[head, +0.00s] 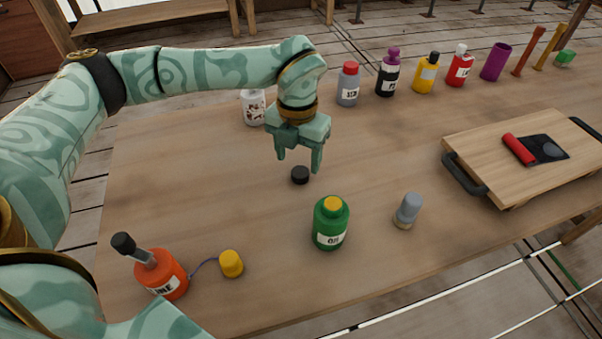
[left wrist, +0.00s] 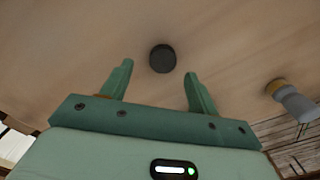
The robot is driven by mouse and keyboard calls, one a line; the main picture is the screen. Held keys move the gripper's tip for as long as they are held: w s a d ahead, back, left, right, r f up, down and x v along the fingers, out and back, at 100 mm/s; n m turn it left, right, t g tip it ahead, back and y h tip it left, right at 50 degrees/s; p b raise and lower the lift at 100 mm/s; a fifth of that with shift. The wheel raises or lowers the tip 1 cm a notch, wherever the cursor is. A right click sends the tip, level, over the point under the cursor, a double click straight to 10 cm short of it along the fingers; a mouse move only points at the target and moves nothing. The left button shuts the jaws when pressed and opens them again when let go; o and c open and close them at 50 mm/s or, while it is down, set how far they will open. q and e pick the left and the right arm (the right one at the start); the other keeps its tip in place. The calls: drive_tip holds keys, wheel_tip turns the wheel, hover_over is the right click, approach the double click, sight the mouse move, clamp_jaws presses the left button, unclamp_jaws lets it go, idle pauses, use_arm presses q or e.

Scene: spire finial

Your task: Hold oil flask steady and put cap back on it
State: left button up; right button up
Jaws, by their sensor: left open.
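A green flask (head: 331,226) with a white label, which seems to read OIL, stands upright near the table's front edge with a yellow top. A small black cap (head: 300,175) lies on the bare table behind it. My left gripper (head: 298,164) points down above the black cap, open and empty. In the left wrist view the black cap (left wrist: 162,58) shows beyond and between the open fingers (left wrist: 157,74), apart from them. My right gripper is not in view.
An orange bottle (head: 163,277) with a tethered yellow cap (head: 231,263) stands at front left. A grey-topped small bottle (head: 407,210) is right of the flask. Several bottles, including a red one (head: 459,68), line the back. A wooden tray (head: 480,160) is at right.

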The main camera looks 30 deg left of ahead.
sight(300, 172)
use_arm(q)
drive_tip(key=f, duration=0.2)
drive_tip(key=f+b, duration=0.1)
drive_tip(key=f, duration=0.1)
drive_tip(key=shift+w+d, duration=0.2)
drive_tip(key=shift+r, duration=0.1)
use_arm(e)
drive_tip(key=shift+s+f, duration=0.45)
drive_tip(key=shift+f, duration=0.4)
use_arm(q)
drive_tip(key=shift+c, duration=0.3)
drive_tip(key=c, duration=1)
drive_tip(key=shift+r, duration=0.15)
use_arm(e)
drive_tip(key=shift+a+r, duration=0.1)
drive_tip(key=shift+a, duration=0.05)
